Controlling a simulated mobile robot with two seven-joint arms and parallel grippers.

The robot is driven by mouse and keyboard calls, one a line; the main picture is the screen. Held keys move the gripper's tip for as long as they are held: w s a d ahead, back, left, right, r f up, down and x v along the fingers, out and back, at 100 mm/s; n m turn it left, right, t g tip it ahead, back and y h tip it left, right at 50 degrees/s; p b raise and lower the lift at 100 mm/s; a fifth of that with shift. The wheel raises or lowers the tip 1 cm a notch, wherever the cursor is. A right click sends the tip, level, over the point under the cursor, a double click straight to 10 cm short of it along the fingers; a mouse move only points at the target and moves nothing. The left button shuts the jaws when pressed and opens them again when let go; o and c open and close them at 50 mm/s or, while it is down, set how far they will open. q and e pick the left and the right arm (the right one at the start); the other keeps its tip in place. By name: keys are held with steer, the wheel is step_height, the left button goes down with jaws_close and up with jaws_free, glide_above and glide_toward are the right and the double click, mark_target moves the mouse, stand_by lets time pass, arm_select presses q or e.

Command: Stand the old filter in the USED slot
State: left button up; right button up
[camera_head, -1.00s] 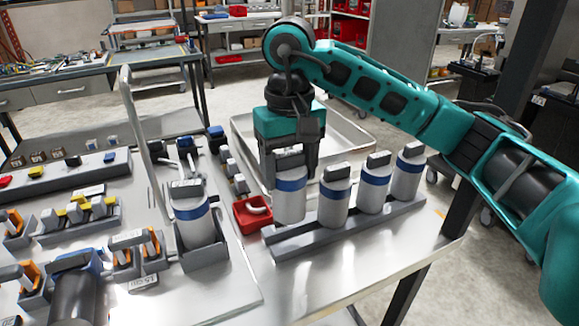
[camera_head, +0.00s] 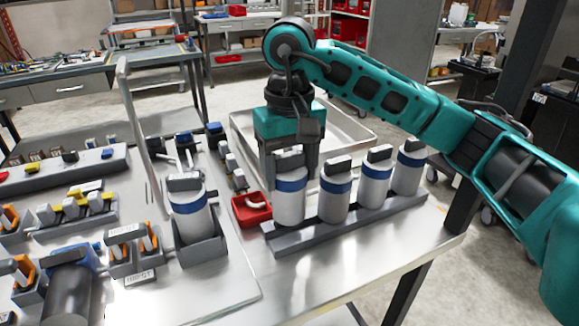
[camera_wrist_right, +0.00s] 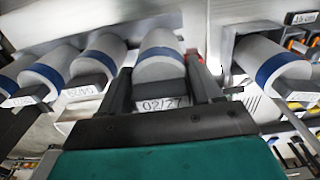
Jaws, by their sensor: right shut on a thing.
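My right gripper (camera_head: 289,165) is shut on the top handle of a white filter with a blue band (camera_head: 290,200). This filter is upright at the left end of the grey rack (camera_head: 350,222), its base low at the rack; I cannot tell whether it is fully seated. In the right wrist view the held filter (camera_wrist_right: 160,62) has a tag reading 02/27. Several similar filters (camera_head: 335,193) stand in a row to its right. Another banded filter (camera_head: 189,212) stands in a separate grey holder (camera_head: 203,250) to the left. The USED marking cannot be read clearly. My left gripper is out of view.
A small red bin (camera_head: 251,209) sits close left of the held filter. A shallow metal tray (camera_head: 345,125) lies behind the rack. A curved upright post (camera_head: 135,120) and fittings crowd the left side. Bare tabletop (camera_head: 330,265) lies in front of the rack.

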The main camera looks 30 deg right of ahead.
steer(key=shift+f+b, duration=1.4)
steer(key=shift+f, duration=0.3)
steer(key=o, duration=1.3)
step_height(320, 180, up, 12)
steer(key=p, duration=0.2)
steer(key=shift+f+p, duration=0.15)
steer(key=shift+p, duration=0.25)
steer(key=shift+r, duration=0.65)
